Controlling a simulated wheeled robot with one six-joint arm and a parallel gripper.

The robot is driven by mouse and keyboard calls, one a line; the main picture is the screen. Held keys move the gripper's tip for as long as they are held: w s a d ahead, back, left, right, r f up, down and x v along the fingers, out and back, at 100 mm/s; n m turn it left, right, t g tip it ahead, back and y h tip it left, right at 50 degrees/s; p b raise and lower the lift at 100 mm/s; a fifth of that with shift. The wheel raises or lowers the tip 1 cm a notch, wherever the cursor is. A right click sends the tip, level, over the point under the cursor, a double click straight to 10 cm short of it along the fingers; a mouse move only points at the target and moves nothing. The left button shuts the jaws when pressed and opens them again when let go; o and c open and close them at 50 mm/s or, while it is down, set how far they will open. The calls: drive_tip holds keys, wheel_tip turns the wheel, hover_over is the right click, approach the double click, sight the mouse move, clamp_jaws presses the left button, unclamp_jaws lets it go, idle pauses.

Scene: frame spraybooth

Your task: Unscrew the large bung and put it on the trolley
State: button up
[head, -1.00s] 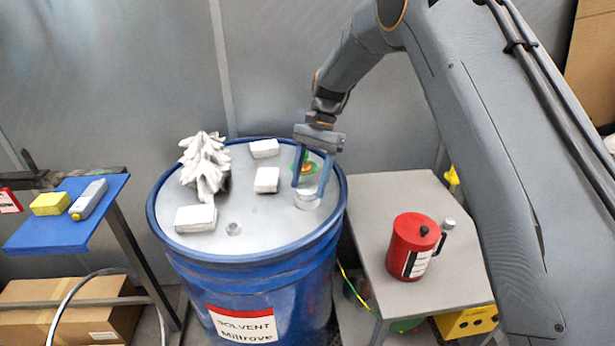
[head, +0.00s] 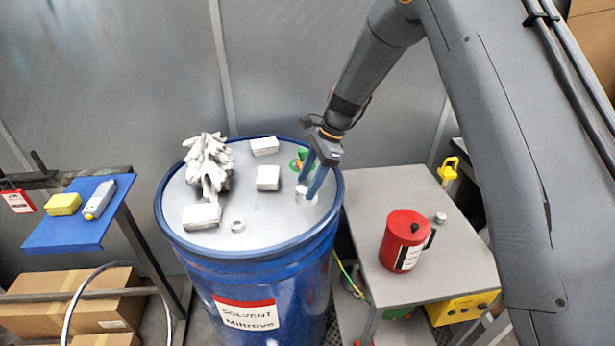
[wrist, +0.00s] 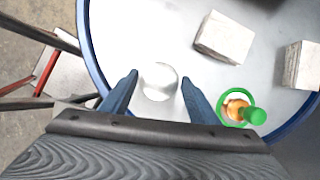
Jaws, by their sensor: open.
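The blue solvent drum (head: 255,247) stands upright with a pale grey lid. The large bung (head: 301,196), a round silvery cap, sits at the lid's right side. In the wrist view the bung (wrist: 158,82) shows between my two blue fingers. My gripper (head: 306,190) is open and points down at the bung, with one finger on each side; a gap shows on both sides in the wrist view (wrist: 159,79). I cannot tell whether the fingertips are below the bung's top. The trolley (head: 375,245) with a grey top stands right of the drum.
On the lid are a white crumpled heap (head: 208,168), several pale blocks (head: 268,178), a small ring-like fitting (head: 237,226) and a green ring-shaped thing (wrist: 238,108) close to my right finger. The trolley holds a red can (head: 405,240) and a small silvery cap (head: 440,218); its front left is clear.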

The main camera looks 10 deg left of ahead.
drive_tip(key=shift+s+m+t+p, duration=0.1)
drive_tip(key=shift+m+t+p, duration=0.3)
drive_tip(key=shift+m, duration=0.5)
drive_tip(key=shift+s+m+t+p, duration=0.1)
drive_tip(key=shift+m+t+p, duration=0.25)
drive_tip(key=shift+m, duration=0.45)
drive_tip(key=m+t, duration=0.1)
drive_tip(key=m, duration=0.4)
drive_tip(key=m+t, duration=0.1)
drive_tip(key=m, duration=0.1)
drive_tip(key=shift+s+t, duration=0.1)
drive_tip(key=shift+t, duration=0.15)
drive_tip(key=c, duration=0.7)
drive_tip(key=shift+f+n+b, duration=0.15)
drive_tip(key=shift+n+b, duration=0.55)
drive_tip(key=shift+b, duration=0.2)
drive_tip(key=shift+n+g+b, duration=0.35)
drive_tip(key=shift+n+g, duration=0.45)
drive_tip(key=shift+n, duration=0.6)
